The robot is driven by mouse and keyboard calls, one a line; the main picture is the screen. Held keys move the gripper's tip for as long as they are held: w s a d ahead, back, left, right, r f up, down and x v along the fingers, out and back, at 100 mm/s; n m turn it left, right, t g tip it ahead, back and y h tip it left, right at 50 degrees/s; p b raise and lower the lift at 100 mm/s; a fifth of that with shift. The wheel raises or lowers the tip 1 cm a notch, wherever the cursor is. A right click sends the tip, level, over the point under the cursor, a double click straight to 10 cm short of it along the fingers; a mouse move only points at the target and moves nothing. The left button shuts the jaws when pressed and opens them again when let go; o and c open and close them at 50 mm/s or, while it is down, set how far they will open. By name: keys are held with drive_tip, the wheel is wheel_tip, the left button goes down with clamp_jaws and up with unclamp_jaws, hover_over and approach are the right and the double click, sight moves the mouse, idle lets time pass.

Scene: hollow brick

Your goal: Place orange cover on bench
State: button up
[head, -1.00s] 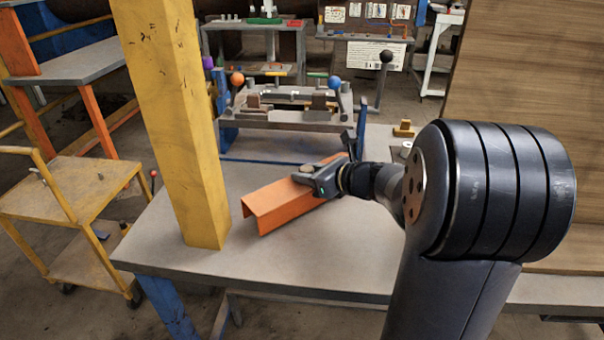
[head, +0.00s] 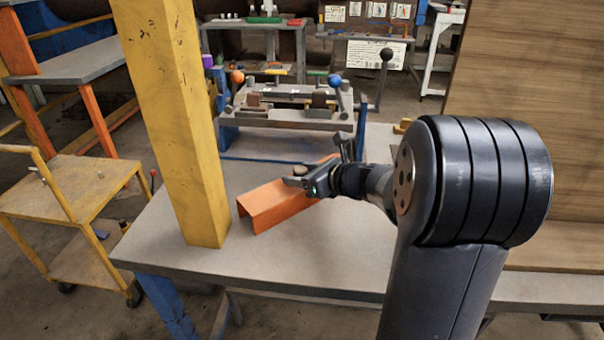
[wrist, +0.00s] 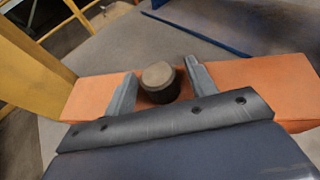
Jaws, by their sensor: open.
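The orange cover (head: 275,202), a long channel-shaped piece, lies on the grey bench top (head: 290,255), right of the yellow post. A dark round knob with a pale top (head: 300,171) stands on it. My gripper (head: 320,165) is open at the cover's upper side. In the wrist view, the open fingers (wrist: 160,74) stand on either side of the knob (wrist: 158,85), with visible gaps. The orange cover (wrist: 97,97) stretches out to both sides behind the fingers. My gripper hides part of the cover's middle.
A thick yellow post (head: 175,120) rises at the bench's left side. A fixture with ball-ended levers (head: 285,105) stands behind the cover. A wooden panel (head: 525,90) is at the right. The bench front is clear. A yellow cart (head: 75,185) stands left.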

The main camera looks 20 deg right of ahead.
drive_tip(key=shift+r, duration=0.1)
drive_tip(key=shift+s+d+r, duration=0.15)
drive_tip(key=shift+s, duration=0.05)
drive_tip(key=v, duration=1.1)
drive_tip(key=shift+s+p, duration=0.2)
drive_tip(key=shift+p, duration=0.2)
